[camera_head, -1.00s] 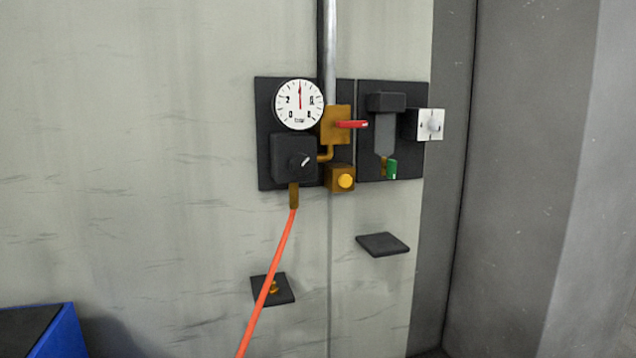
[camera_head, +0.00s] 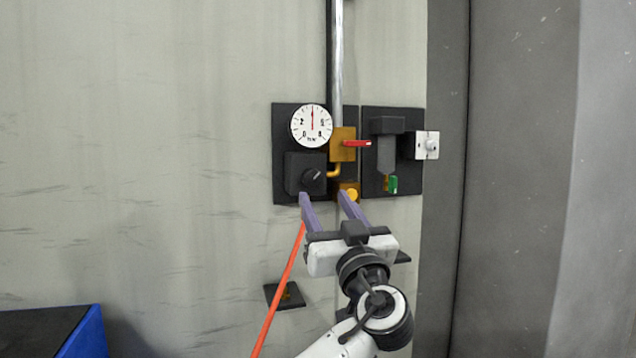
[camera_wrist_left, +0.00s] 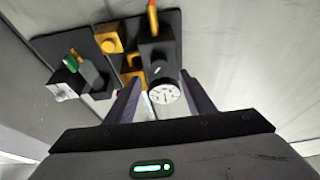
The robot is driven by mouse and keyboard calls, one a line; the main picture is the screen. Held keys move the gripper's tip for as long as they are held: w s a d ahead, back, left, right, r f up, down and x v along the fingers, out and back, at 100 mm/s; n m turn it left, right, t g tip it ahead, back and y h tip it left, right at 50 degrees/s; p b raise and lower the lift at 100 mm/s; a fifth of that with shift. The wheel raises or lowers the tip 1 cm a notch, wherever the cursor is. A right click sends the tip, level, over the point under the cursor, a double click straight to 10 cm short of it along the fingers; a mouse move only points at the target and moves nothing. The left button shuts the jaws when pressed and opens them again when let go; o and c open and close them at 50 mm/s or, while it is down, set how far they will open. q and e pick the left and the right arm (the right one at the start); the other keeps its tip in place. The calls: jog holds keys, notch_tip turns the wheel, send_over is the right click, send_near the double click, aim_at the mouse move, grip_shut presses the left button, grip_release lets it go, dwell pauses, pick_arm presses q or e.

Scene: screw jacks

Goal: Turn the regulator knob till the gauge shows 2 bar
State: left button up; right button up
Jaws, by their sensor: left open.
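The round white gauge (camera_head: 312,125) is on a dark wall panel, its red needle straight up, midway between the marks 2 and 6. Below it is the dark regulator block (camera_head: 293,172) with a black knob (camera_head: 313,177) bearing a pale pointer line. My left gripper (camera_head: 324,196) is open and empty, its purple-grey fingertips just below the block and apart from the knob in the picture. In the left wrist view, the scene is upside down; the knob (camera_wrist_left: 158,69) and gauge (camera_wrist_left: 164,93) show between the fingers. My right gripper is not in view.
A red lever (camera_head: 357,143) and a yellow button (camera_head: 352,195) sit right of the regulator. An orange hose (camera_head: 279,290) hangs below it. A second panel (camera_head: 407,120) and a white plate (camera_head: 427,146) are further right. A blue-edged bin (camera_head: 88,335) stands lower left.

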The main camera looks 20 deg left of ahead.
aim_at(313, 179)
pick_arm(q)
jog(key=p+x, duration=0.1)
jog(key=x, duration=0.5)
jog(key=shift+r, duration=0.1)
jog(key=shift+w+a+r+p, duration=0.15)
jog(key=shift+w+a+p, duration=0.2)
jog(key=shift+w, duration=0.2)
jog(key=c, duration=1.1)
jog(key=shift+o, duration=0.2)
